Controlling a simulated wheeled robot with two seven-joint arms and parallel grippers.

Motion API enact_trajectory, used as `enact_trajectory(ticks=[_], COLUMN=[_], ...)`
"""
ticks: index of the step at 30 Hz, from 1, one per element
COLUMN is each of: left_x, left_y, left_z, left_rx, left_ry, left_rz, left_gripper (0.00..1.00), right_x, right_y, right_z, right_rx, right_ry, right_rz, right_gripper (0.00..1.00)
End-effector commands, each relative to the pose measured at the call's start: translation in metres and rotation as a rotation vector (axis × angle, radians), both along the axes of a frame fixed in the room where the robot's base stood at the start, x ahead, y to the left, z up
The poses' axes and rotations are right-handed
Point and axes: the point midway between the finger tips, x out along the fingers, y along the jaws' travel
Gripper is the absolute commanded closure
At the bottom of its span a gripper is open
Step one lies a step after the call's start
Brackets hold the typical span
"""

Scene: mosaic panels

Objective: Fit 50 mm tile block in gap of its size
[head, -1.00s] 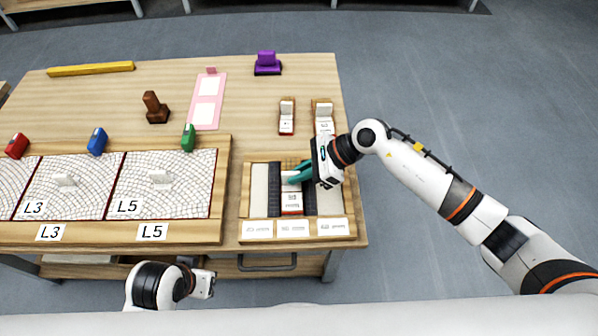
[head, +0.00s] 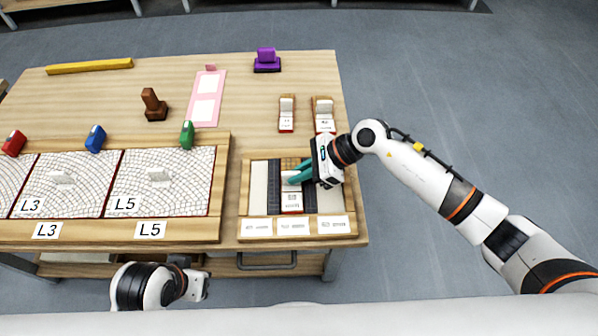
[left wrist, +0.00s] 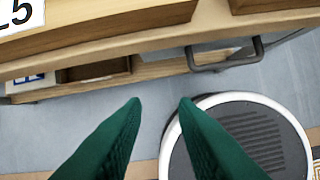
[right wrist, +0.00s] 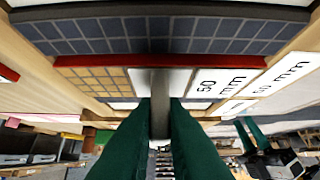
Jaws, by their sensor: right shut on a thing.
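My right gripper (head: 290,177) has its green fingers shut on the upright handle of a tile block (head: 291,198), which has a white label and a red lower edge. The block is at the middle gap of the wooden gap tray (head: 247,228), between two dark tiled strips. I cannot tell whether it is fully down in the gap. In the right wrist view the fingers close on a grey handle (right wrist: 159,88); a "50 mm" label (right wrist: 212,85) shows to the right. My left gripper (left wrist: 159,101) is open and empty, off the table's front edge.
Two other labelled blocks, a left one (head: 286,114) and a right one (head: 323,114), stand behind the tray. Mosaic panels (head: 185,195) fill the left front. A brown stamp (head: 154,105), pink sheet (head: 207,100) and purple block (head: 267,61) stand farther back.

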Motion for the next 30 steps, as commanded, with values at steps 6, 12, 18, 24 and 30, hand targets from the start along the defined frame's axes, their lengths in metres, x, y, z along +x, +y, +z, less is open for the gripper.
enact_trajectory(ticks=[6, 12, 18, 24, 30], left_x=[-0.001, 0.0, -0.003, 0.001, 0.006], left_y=[0.0, 0.0, 0.001, -0.001, -0.002], left_z=[0.003, 0.002, 0.006, 0.006, -0.012], left_rx=[0.001, 0.0, 0.001, -0.003, -0.002], left_ry=[0.0, -0.002, 0.005, -0.002, 0.011], left_rz=[0.001, 0.001, 0.001, 0.003, 0.001], left_gripper=[0.74, 0.74, 0.74, 0.74, 0.74], right_x=[0.0, 0.0, 0.001, 0.001, 0.001], right_y=[0.0, 0.0, -0.006, -0.037, -0.068], right_z=[0.0, 0.0, 0.005, 0.033, 0.061], right_rx=[0.0, -0.001, -0.001, -0.003, -0.002], right_ry=[-0.001, 0.0, -0.001, -0.003, -0.002], right_rz=[-0.001, 0.0, -0.001, -0.002, -0.002], right_gripper=[0.64, 0.64, 0.64, 0.64, 0.64])
